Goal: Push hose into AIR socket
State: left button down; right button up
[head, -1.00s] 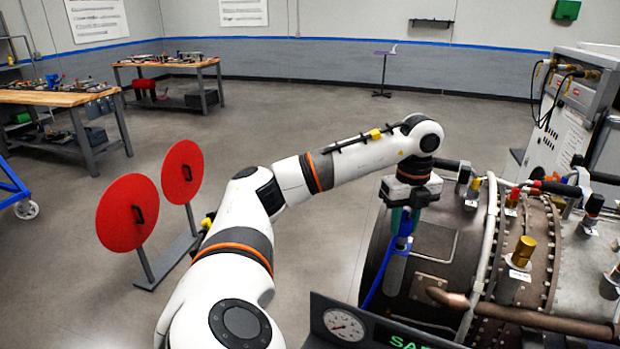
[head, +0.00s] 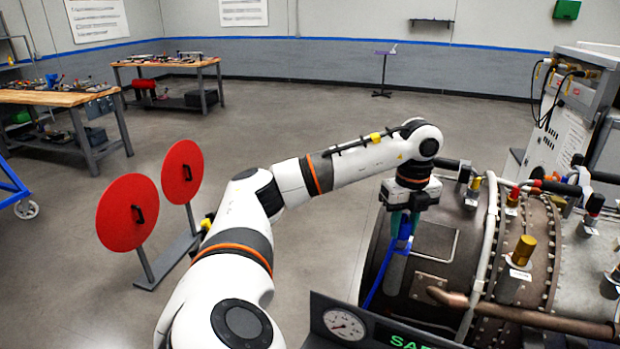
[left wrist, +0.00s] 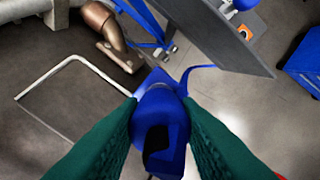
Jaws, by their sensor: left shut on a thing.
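My left gripper (head: 402,218) points down over the near left side of the dark turbine casing (head: 435,240). Its green fingers are shut on the blue hose fitting (head: 404,230), which also fills the middle of the left wrist view (left wrist: 160,118). The blue hose (head: 376,282) hangs down to the left from the fitting. A grey upright cylinder (head: 396,270) stands directly under the fitting, apparently a socket; no AIR label is readable on it. I cannot tell whether the fitting is seated in it or only meets its top. My right gripper is not in view.
A brass fitting (head: 523,252) stands on the casing to the right, with a pale pipe (head: 488,250) between. A panel with a gauge (head: 344,324) is in front. Red discs (head: 127,213) on a stand are at left.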

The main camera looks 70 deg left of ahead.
aim_at(405, 222)
pick_arm(q)
jog(key=shift+f, duration=0.1)
jog(key=c, duration=0.8)
grip_release()
jog(key=shift+c, duration=0.2)
notch_tip(405, 222, up, 5)
jog(key=p, duration=0.4)
jog(key=shift+r+p, duration=0.3)
jog(key=shift+r, duration=0.8)
jog(key=shift+f, duration=0.1)
